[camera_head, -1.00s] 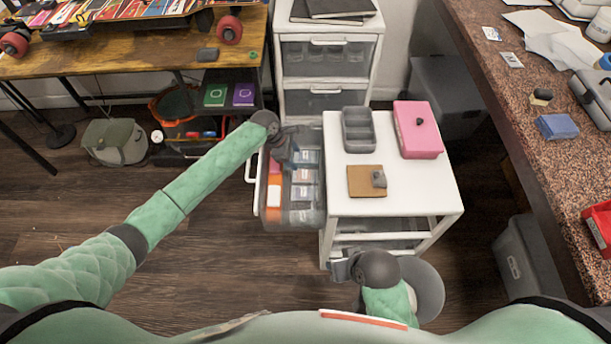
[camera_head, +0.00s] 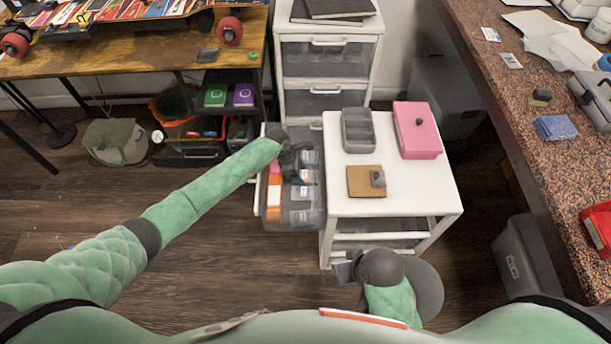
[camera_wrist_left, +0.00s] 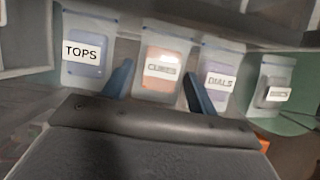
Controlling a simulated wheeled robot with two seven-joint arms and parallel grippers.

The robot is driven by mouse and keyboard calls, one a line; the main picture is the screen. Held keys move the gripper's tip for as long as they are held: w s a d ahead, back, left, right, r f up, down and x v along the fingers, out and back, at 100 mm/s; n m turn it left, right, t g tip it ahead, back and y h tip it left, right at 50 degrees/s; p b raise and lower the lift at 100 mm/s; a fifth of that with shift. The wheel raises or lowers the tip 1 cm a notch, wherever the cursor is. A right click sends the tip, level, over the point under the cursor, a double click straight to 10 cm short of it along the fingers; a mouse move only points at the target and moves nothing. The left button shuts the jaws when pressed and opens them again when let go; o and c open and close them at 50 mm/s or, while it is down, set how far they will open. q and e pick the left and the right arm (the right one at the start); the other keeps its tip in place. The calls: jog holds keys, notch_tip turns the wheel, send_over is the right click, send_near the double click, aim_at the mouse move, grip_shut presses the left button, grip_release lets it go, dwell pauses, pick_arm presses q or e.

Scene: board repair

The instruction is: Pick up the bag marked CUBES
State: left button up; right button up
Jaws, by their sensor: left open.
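The bag marked CUBES (camera_wrist_left: 163,72) shows in the left wrist view, a clear bag with an orange content and a white label, lettering blurred. It stands in an open drawer between the TOPS bag (camera_wrist_left: 82,55) and the DIALS bag (camera_wrist_left: 218,78). My left gripper (camera_wrist_left: 158,85) is open, its two blue fingers apart on either side of the CUBES bag as seen from the wrist; I cannot tell whether they touch it. In the head view my left gripper (camera_head: 302,157) is over the open drawer (camera_head: 296,218). My right gripper (camera_head: 345,268) is low in front of the white cart, its jaws unclear.
Another bag (camera_wrist_left: 277,85) stands right of DIALS, label unreadable. The white cart (camera_head: 440,190) beside the drawer carries a grey tray (camera_head: 358,130), a pink box (camera_head: 417,130) and a brown board (camera_head: 362,182). Floor left of the drawer is clear.

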pick_arm(q)
jog(key=c, duration=0.6)
jog(key=shift+r, duration=0.1)
